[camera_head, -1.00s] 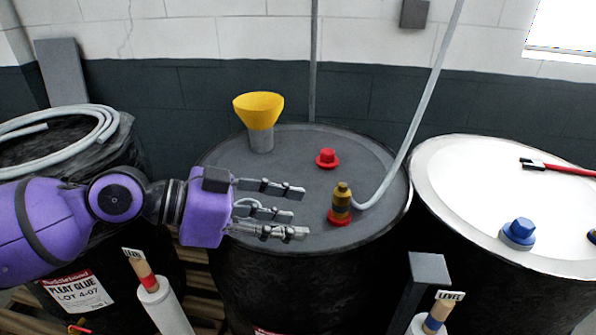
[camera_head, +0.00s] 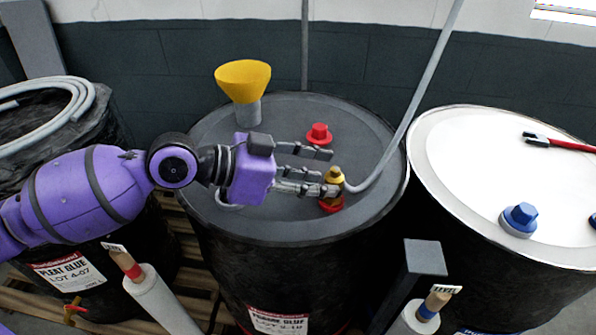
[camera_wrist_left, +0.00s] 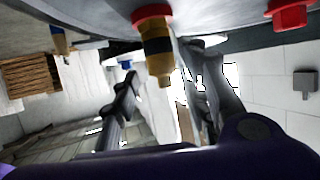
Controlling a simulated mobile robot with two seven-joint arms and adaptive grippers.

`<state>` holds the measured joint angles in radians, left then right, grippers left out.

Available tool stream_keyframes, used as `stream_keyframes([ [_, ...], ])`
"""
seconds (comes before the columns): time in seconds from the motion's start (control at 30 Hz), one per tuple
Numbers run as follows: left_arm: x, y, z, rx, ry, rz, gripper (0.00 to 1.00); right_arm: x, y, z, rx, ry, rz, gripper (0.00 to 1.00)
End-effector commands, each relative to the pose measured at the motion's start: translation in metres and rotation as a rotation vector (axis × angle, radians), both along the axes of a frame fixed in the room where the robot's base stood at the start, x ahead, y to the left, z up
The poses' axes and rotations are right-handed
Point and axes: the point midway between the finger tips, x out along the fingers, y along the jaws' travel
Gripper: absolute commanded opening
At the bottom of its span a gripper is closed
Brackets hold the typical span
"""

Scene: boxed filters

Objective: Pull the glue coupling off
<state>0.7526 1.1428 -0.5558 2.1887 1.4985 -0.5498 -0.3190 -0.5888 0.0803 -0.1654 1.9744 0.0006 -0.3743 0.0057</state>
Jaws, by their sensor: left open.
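The brass glue coupling (camera_head: 333,180) stands on a red base (camera_head: 331,206) on the dark drum's lid (camera_head: 270,220), with a grey hose (camera_head: 395,140) joined to its right side. My left gripper (camera_head: 324,172) reaches in from the left, and its fingertips are at the coupling. One finger crosses in front of the coupling's left side in the head view. In the left wrist view the coupling (camera_wrist_left: 157,50) sits between the spread fingers (camera_wrist_left: 165,95), nearer the right-hand finger. The fingers are open. Whether one touches the brass I cannot tell. My right gripper is not in view.
On the same lid stand a yellow funnel (camera_head: 243,80) and a red cap (camera_head: 319,134). A white-topped drum (camera_head: 470,170) with a blue cap (camera_head: 519,219) and a red-handled tool (camera_head: 560,142) is at the right. A grey post (camera_head: 424,258) stands in front.

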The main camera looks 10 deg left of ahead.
Motion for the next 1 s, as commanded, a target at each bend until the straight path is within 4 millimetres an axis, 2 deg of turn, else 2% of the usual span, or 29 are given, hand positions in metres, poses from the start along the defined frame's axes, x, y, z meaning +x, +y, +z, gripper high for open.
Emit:
stream_keyframes([
  [0.1, 0.0026, -0.0065, -0.0013, -0.001, -0.001, 0.0, 0.41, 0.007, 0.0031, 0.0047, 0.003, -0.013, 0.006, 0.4],
  [0.4, 0.0028, -0.0077, -0.0039, 0.001, 0.001, -0.001, 0.4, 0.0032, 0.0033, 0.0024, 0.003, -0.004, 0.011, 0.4],
  [0.7, 0.0023, -0.0078, -0.004, 0.0, 0.002, -0.001, 0.01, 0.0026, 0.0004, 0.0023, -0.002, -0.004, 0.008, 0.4],
  [1.0, 0.0016, -0.0084, -0.0038, 0.0, 0.003, -0.002, 0.0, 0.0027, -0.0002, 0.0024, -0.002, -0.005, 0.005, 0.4],
])
